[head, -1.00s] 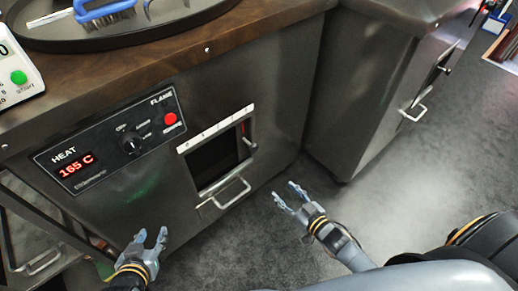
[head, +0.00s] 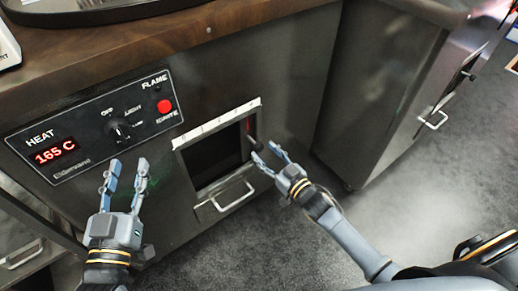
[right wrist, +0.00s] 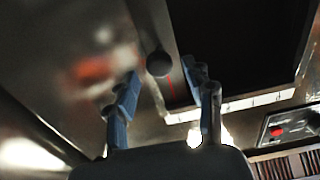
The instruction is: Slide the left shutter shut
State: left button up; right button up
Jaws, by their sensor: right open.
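The front of the oven has a square dark opening (head: 212,160) under a white marked strip (head: 217,122). The shutter (head: 250,127) shows as a narrow piece with a red line at the opening's right edge, so most of the opening is uncovered. Its dark round knob (right wrist: 158,63) appears between the open fingers of my right gripper (right wrist: 163,78) in the right wrist view; contact cannot be told. In the head view my right gripper (head: 265,152) is at the opening's right edge, partly hiding the knob. My left gripper (head: 128,166) is open and empty before the control panel.
A bar handle (head: 234,194) sticks out below the opening. The control panel (head: 90,140) reads 165 C, with a dial and red button. A second metal cabinet (head: 385,95) with a handle (head: 433,121) stands at right. Floor in front is clear.

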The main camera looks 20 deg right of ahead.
aim_at(261, 149)
pick_arm(q)
jog(key=shift+s+d+r+t+h+b, duration=0.1)
jog(key=shift+s+r+t+h, duration=0.1)
jog(key=shift+r+t, duration=0.4)
jog(key=shift+s+d+r+t+h+b, duration=0.1)
jog(key=shift+s+r+t+h+b, duration=0.2)
jog(key=shift+r, duration=0.65)
jog(key=shift+d+r+t+h+p, duration=0.1)
jog(key=shift+r+t, duration=0.4)
jog(key=shift+r, duration=0.25)
pick_arm(e)
jog(key=shift+x, duration=1.9)
grip_shut()
